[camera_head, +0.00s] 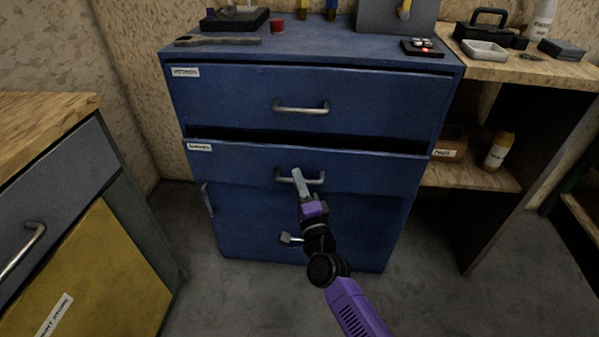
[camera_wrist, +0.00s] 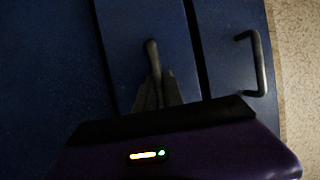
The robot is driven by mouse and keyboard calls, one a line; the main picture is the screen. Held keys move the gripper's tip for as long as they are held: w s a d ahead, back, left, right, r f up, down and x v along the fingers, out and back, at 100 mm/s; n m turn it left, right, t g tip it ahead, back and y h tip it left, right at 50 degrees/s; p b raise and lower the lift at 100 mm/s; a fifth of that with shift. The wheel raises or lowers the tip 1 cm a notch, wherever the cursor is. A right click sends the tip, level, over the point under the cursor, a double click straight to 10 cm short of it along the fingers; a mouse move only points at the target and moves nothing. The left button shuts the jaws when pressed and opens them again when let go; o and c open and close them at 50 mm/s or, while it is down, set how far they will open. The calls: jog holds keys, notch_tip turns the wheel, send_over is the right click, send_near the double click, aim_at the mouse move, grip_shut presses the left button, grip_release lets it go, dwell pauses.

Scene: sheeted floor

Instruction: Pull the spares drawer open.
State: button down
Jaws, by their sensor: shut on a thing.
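My gripper (camera_head: 297,177) is shut on that drawer's metal handle (camera_head: 318,180). In the wrist view the jaws (camera_wrist: 156,82) close around the handle bar (camera_wrist: 152,52). The upper drawer (camera_head: 220,95) looks shut, and its handle (camera_head: 301,109) is free; a free handle (camera_wrist: 260,65) also shows at the right of the wrist view.
A grey and yellow cabinet (camera_head: 100,260) stands at the left, a wooden bench (camera_head: 480,70) with a shelf at the right. Grey floor (camera_head: 430,280) in front is clear.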

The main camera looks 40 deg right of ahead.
jog(key=s+a+p, duration=0.2)
jog(key=s+a, duration=0.7)
jog(key=a, duration=0.3)
jog(key=s+a+p, duration=0.3)
jog(key=s+a, duration=0.6)
jog(key=a, duration=0.3)
jog(key=shift+s, duration=0.35)
jog(key=shift+f, duration=0.1)
jog(key=c, duration=1.5)
grip_release()
jog(key=shift+o, duration=0.2)
jog(key=shift+d, duration=0.1)
jog(key=v, duration=0.7)
jog(key=shift+s+a+p, duration=0.25)
jog(key=shift+s+p, duration=0.1)
jog(key=shift+p, duration=0.05)
jog(key=shift+f, duration=0.1)
